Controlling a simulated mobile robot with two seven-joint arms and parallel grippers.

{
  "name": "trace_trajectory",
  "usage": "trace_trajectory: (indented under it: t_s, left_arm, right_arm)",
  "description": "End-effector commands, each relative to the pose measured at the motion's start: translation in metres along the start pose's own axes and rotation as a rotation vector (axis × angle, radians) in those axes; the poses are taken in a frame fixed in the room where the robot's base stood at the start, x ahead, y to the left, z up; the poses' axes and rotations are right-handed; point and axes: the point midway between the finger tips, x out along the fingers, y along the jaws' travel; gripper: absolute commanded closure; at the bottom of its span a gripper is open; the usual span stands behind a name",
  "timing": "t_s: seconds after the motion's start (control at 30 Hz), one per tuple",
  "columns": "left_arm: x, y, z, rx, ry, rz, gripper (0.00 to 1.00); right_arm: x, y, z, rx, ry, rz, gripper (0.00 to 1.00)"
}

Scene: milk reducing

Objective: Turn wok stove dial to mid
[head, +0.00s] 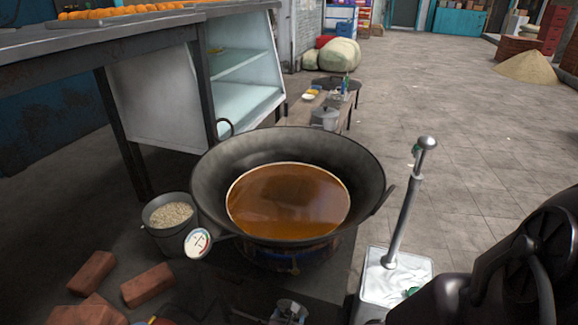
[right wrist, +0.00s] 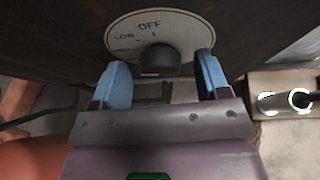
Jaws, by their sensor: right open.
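The stove dial (right wrist: 154,62) is a dark knob on a round pale plate (right wrist: 190,28) marked OFF and LOW, in the right wrist view. OFF is at the top of the plate and LOW is at the upper left; the knob's exact setting is hard to tell. My right gripper (right wrist: 161,61) is open, with one blue finger on each side of the knob and visible gaps between. The wok (head: 210,165) holds brown liquid (head: 288,200) and sits on the stove (head: 285,262) in the head view. My left gripper is not in view.
A bucket of grain (head: 170,218) and bricks (head: 148,285) lie at the left. A white container (head: 395,280) with an upright metal rod (head: 405,205) stands right of the wok.

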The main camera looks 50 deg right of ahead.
Motion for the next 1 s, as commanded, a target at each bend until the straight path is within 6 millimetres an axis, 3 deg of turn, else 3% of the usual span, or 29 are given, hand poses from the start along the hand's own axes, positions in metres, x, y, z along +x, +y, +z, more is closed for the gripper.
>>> trace_trajectory:
  t_s: [0.23, 0.7, 1.0]
  left_arm:
    - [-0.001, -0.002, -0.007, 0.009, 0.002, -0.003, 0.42]
    - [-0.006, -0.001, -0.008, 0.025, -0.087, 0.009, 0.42]
    - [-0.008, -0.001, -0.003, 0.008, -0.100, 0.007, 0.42]
  right_arm:
    - [-0.014, 0.002, 0.003, 0.004, 0.000, 0.003, 0.31]
    - [-0.092, 0.004, 0.005, 0.006, -0.001, 0.004, 0.31]
    - [-0.108, 0.000, 0.001, 0.000, 0.000, 0.001, 0.31]
